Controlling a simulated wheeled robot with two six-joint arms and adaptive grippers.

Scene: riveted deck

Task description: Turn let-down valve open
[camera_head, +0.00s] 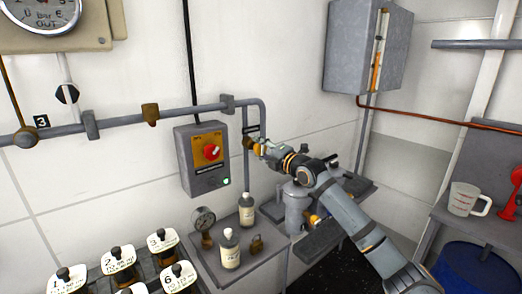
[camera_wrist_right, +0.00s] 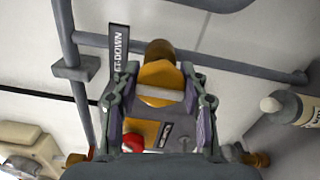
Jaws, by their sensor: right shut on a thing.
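The let-down valve sits on the vertical grey pipe right of the switch box. Its brass body (camera_head: 248,143) shows just left of my right gripper (camera_head: 262,149). In the right wrist view its yellow-orange handle (camera_wrist_right: 160,74) lies between the two fingers of my right gripper (camera_wrist_right: 160,92), which is shut on it. A black label reading "LET-DOWN" (camera_wrist_right: 119,52) is beside the valve. The fingers hide part of the handle, so its exact angle is hard to tell. My left gripper is not in view.
A grey switch box (camera_head: 186,160) with a red knob (camera_head: 211,152) is on the wall left of the valve. Below, a grey shelf (camera_head: 262,262) holds bottles and a gauge (camera_head: 204,219). A grey cabinet (camera_head: 350,50) hangs right; a measuring jug (camera_head: 463,198) stands far right.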

